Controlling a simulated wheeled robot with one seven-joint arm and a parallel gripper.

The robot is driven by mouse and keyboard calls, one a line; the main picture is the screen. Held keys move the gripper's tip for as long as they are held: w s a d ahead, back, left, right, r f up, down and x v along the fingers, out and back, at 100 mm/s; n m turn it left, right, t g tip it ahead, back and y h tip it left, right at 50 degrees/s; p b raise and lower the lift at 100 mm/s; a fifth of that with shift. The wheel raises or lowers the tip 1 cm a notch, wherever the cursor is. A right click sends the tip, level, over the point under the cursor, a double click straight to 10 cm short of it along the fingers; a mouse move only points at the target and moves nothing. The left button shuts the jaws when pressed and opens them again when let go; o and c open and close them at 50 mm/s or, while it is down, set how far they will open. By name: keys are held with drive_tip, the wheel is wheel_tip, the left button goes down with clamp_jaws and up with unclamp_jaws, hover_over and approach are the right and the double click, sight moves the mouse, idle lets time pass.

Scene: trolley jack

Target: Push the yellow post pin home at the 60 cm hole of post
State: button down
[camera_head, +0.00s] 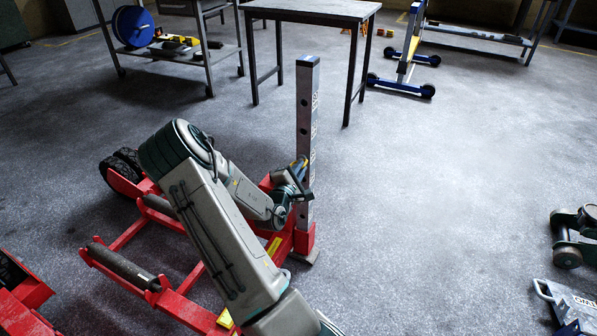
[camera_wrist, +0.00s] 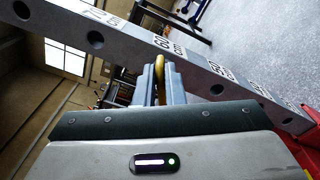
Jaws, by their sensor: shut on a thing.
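The grey post (camera_head: 307,110) stands upright at the end of the red trolley jack (camera_head: 195,281). In the wrist view the post (camera_wrist: 120,45) runs diagonally, with round holes and printed cm labels. My gripper (camera_head: 299,174) is at the post's left side, at about mid-height. In the wrist view my gripper (camera_wrist: 162,80) is shut on the yellow post pin (camera_wrist: 159,66), whose curved yellow part shows between the fingers. The pin is at the post beside the "60 cm" label (camera_wrist: 170,45). The pin's shaft and the 60 cm hole are hidden, so its depth cannot be told.
A grey table (camera_head: 312,10) stands behind the post. A shelf trolley with a blue reel (camera_head: 132,27) is at the back left. A blue wheeled stand (camera_head: 405,60) is at the back right. Green wheeled gear (camera_head: 570,240) is at the right edge. The floor right of the post is clear.

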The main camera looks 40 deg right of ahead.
drive_tip(key=shift+d, duration=0.15)
drive_tip(key=c, duration=1.4)
unclamp_jaws()
drive_tip(key=shift+c, duration=0.2)
drive_tip(key=p+v, duration=0.2)
drive_tip(key=v, duration=1.1)
drive_tip(key=shift+s+a, duration=0.15)
drive_tip(key=shift+a, duration=0.2)
drive_tip(key=shift+r, duration=0.15)
